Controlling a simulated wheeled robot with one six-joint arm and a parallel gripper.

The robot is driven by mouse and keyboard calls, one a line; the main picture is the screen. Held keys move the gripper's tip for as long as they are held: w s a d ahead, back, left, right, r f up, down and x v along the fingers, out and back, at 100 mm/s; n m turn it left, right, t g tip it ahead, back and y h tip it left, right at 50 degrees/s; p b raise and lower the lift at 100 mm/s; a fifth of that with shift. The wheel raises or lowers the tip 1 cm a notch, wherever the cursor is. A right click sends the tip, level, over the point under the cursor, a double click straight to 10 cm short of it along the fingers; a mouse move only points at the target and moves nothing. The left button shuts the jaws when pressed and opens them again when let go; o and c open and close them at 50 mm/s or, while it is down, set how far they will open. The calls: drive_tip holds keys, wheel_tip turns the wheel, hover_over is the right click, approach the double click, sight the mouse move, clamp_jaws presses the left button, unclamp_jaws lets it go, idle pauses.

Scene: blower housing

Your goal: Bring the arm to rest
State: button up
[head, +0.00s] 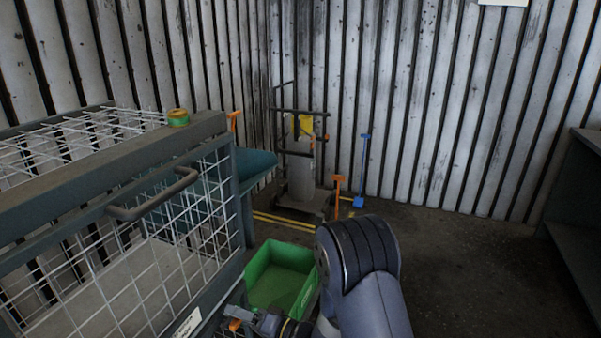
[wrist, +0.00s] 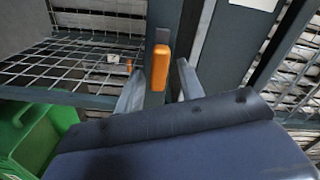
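My arm (head: 362,265) rises from the bottom edge of the head view, right of the green bin, with its bent joint uppermost. My gripper (wrist: 160,79) shows in the wrist view as two grey fingers standing apart. An orange handle (wrist: 161,66) on a dark frame post appears between or just beyond the fingers, with gaps on both sides; I cannot tell whether it touches them. In the head view the gripper end is low at the bottom edge, partly cut off and hard to make out.
A wire-mesh cage (head: 110,213) with a bar handle (head: 152,194) fills the left. A green-yellow roll (head: 178,118) sits on its top. A green bin (head: 280,277) stands close left of my arm. A lift trolley (head: 300,175) stands behind. Floor (head: 470,270) at right is clear.

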drive_tip(key=n+b, duration=0.1)
drive_tip(key=n, duration=0.4)
drive_tip(key=shift+s+r, duration=0.1)
drive_tip(key=shift+s, duration=0.05)
drive_tip(key=n, duration=0.4)
drive_tip(key=shift+s+r+b, duration=0.1)
drive_tip(key=shift+r+b, duration=0.05)
drive_tip(key=shift+b, duration=0.25)
drive_tip(key=shift+r, duration=0.1)
